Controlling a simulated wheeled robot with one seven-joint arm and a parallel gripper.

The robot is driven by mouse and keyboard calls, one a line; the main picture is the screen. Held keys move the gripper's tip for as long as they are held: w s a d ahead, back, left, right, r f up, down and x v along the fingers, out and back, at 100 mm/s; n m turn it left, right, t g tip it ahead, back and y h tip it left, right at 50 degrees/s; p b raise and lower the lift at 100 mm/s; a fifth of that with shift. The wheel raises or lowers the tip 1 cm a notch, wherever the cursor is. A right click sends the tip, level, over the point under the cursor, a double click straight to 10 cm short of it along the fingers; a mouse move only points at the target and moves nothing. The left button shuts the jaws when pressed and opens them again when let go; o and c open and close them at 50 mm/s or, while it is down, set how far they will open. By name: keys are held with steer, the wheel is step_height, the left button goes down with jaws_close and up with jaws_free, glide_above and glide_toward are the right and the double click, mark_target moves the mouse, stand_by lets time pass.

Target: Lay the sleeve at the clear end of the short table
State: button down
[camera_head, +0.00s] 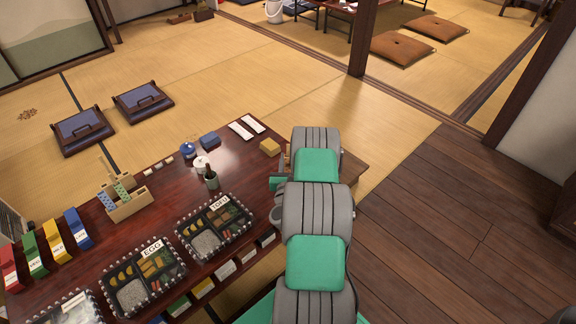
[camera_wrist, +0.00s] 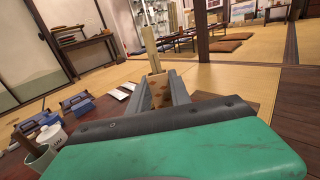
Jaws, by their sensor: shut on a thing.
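My gripper (camera_wrist: 158,78) is shut on a brown sleeve with a darker pattern (camera_wrist: 160,92), seen between the two grey fingers in the wrist view. Pale wooden sticks (camera_wrist: 151,48) rise out of its far end. In the head view my own arm hides the gripper and the sleeve. A dark red lacquered table (camera_head: 235,165) lies left of my arm, with a bare stretch near its far end. A brown wooden surface (camera_head: 362,172) shows just right of my arm; I cannot tell whether it is a separate table.
Two white strips (camera_head: 240,130) and a yellow block (camera_head: 270,146) lie near the table's far end. A wooden holder (camera_head: 128,206) with patterned sleeves, a dark cup (camera_head: 211,180) and divided food trays (camera_head: 215,228) stand nearer. The plank floor right is clear.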

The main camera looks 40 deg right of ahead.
mark_target(287, 167)
step_height(287, 167, down, 3)
steer(key=shift+a+r, duration=0.1)
steer(key=shift+r, duration=0.1)
steer(key=shift+f+b, duration=0.2)
steer(key=shift+b, duration=0.15)
steer(key=c, duration=1.2)
jaws_free()
